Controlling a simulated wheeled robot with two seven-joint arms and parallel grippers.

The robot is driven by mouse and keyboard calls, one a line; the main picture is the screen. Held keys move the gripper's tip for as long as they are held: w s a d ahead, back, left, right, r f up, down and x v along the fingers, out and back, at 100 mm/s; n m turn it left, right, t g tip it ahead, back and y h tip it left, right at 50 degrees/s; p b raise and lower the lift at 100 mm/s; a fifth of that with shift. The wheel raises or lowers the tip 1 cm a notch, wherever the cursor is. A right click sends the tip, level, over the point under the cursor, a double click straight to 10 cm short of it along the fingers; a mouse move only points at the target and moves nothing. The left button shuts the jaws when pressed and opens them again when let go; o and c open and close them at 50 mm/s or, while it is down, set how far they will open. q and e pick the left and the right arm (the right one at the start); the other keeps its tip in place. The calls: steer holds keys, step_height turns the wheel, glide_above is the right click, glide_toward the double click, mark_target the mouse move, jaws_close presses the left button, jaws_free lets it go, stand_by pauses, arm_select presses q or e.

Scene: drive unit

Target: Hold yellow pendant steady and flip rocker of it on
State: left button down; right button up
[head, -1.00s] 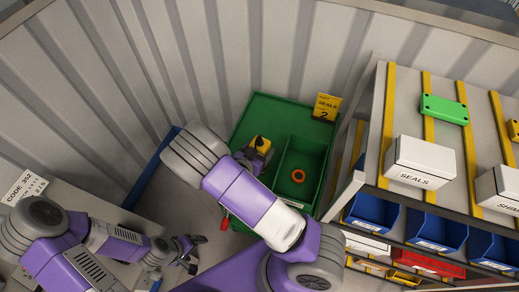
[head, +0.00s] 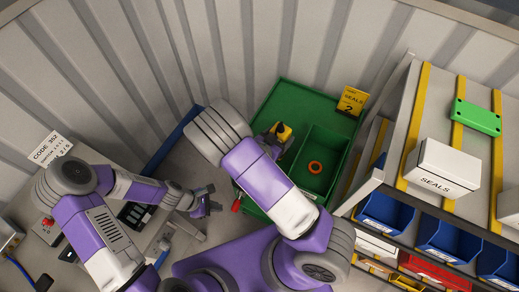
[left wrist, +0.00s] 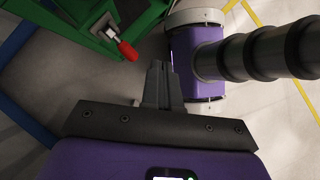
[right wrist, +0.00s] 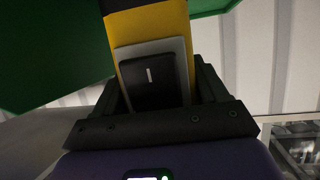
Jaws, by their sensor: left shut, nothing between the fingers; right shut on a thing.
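The yellow pendant (head: 284,131) is above the green workstand in the head view. My right gripper (head: 273,140) is shut on it. In the right wrist view the yellow pendant (right wrist: 181,30) stands between the fingers, its grey faceplate facing the camera. A black rocker (right wrist: 149,82) with a short white mark sits on that faceplate; I cannot tell which way it is tipped. My left gripper (head: 208,203) is shut and empty, apart from the pendant and lower left of it. In the left wrist view the left gripper (left wrist: 160,68) shows its fingers together.
The green workstand (head: 290,95) has a divided tray with an orange ring (head: 315,168). A red-ended handle (head: 236,206) sticks out near my left gripper. A sloped rack with white boxes (head: 440,172) and blue bins (head: 382,217) stands at right. A ribbed wall closes off the back.

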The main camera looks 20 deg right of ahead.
arm_select(q)
steer(key=w+d+r+n+g+h, duration=0.1)
steer(key=w+d+r+n+h, duration=0.9)
steer(key=n, duration=0.9)
step_height(320, 180, up, 3)
steer(key=shift+w+d+f+g, duration=0.1)
steer(key=shift+w+d+g, duration=0.4)
steer(key=shift+w, duration=0.6)
steer(key=shift+d, duration=0.15)
steer(key=x, duration=0.9)
steer(key=shift+d, duration=0.4)
steer(key=shift+s+f, duration=0.1)
